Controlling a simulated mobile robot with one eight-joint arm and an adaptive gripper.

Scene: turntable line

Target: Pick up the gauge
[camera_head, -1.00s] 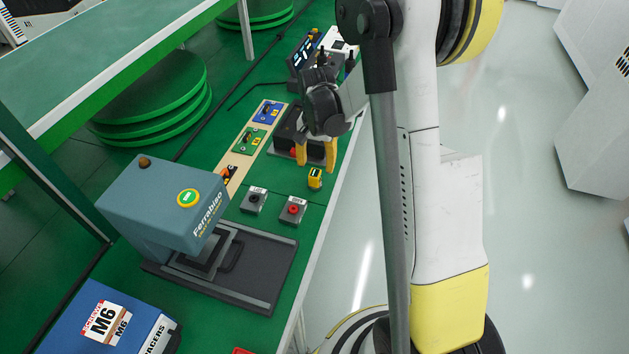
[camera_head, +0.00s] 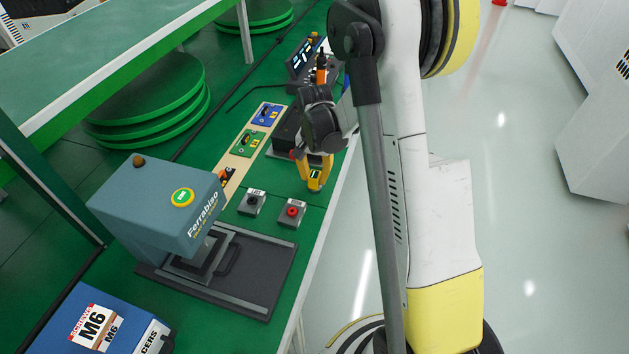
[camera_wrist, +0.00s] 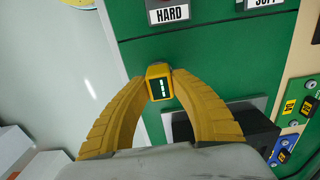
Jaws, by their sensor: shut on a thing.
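The gauge (camera_wrist: 161,88) is a small yellow block with a dark display showing pale marks. In the wrist view it sits between the two curved yellow fingers of my gripper (camera_wrist: 158,75), and both fingertips touch its sides. In the head view my gripper (camera_head: 316,183) is at the right edge of the green bench, with the gauge (camera_head: 315,174) between its fingertips. I cannot tell whether the gauge rests on the bench or is a little above it.
Two grey button boxes, one with a black button (camera_head: 251,202) and one with a red button (camera_head: 292,211), stand in front. The blue-grey Ferrabiso press (camera_head: 160,205) is nearer left. A black box (camera_head: 287,128) stands behind my gripper. Coloured plates (camera_head: 249,142) lie left.

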